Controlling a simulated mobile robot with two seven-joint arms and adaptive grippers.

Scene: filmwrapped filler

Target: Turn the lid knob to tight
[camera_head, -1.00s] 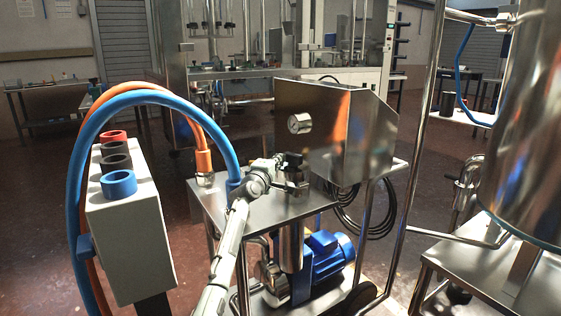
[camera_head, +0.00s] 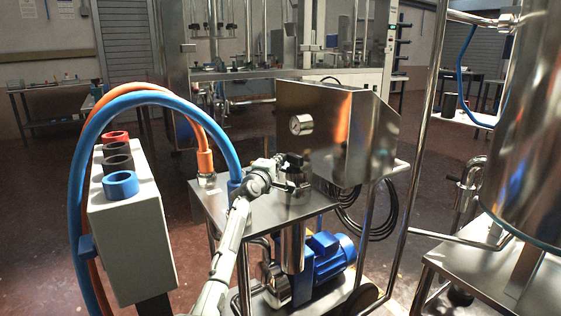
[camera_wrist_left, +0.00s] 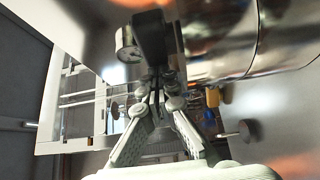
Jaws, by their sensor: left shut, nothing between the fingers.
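The lid knob (camera_head: 293,160) is small and black. It sits on top of the steel canister (camera_head: 292,245) that passes down through the cart in the head view. In the left wrist view the black knob (camera_wrist_left: 151,38) shows large, just beyond the fingertips. My left gripper (camera_head: 281,174) is at the near left side of the lid. Its fingers (camera_wrist_left: 158,76) are shut with nothing between them, close to the knob. I cannot tell whether they touch it. Any tight marking is too small to read. My right gripper is not in view.
A steel box with a gauge (camera_head: 301,124) stands right behind the knob. Blue (camera_head: 150,97) and orange (camera_head: 203,130) hoses arch at the left, near a white post with coloured rings (camera_head: 120,184). A large steel tank (camera_head: 525,130) stands at the right.

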